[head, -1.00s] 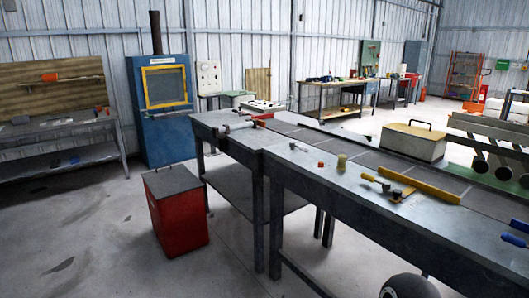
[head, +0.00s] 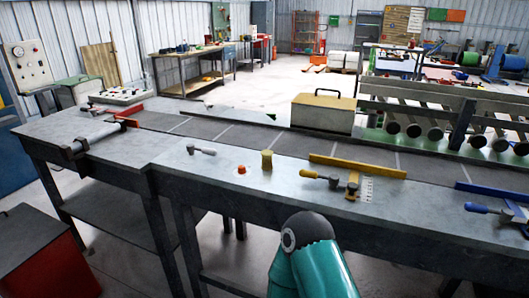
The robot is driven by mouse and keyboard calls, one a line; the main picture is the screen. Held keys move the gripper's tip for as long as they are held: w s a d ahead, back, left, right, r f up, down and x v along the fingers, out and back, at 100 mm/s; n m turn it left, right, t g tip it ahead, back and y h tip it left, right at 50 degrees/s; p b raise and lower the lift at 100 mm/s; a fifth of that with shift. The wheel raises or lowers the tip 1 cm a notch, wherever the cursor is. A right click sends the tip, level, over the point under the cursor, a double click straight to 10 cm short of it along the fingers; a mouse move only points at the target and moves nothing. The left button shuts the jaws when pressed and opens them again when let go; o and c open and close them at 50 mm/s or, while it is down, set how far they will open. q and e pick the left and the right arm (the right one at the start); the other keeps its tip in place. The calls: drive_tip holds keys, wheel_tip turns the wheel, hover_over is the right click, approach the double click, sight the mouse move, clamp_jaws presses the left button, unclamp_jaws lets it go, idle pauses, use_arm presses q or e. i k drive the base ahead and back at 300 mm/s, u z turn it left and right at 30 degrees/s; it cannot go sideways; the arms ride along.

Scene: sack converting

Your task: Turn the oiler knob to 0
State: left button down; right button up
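No part is clearly readable as the oiler knob. On the metal bench (head: 215,185), a small dark knob-like part (head: 352,189) sits beside a pale plate with scale marks (head: 367,189), but its setting is too small to read. An orange-red knob or button (head: 241,169) and a yellowish spool-shaped piece (head: 267,160) stand to its left. A teal link of my arm rises at the bottom middle, in front of the bench. Neither gripper is in view.
A small grey-handled tool (head: 201,150), a yellow bar (head: 357,166) and a blue-handled tool (head: 490,211) lie on the bench. A cream box (head: 322,113) stands behind. A red bin (head: 45,262) is on the floor at left. The near bench edge has clear stretches.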

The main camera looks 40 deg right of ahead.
sight(241, 169)
drive_tip(key=z, duration=0.25)
drive_tip(key=i, duration=0.75)
drive_tip(key=z, duration=0.45)
drive_tip(key=k, duration=0.9)
drive_tip(key=z, duration=0.2)
drive_tip(key=i, duration=0.9)
drive_tip(key=u, duration=0.1)
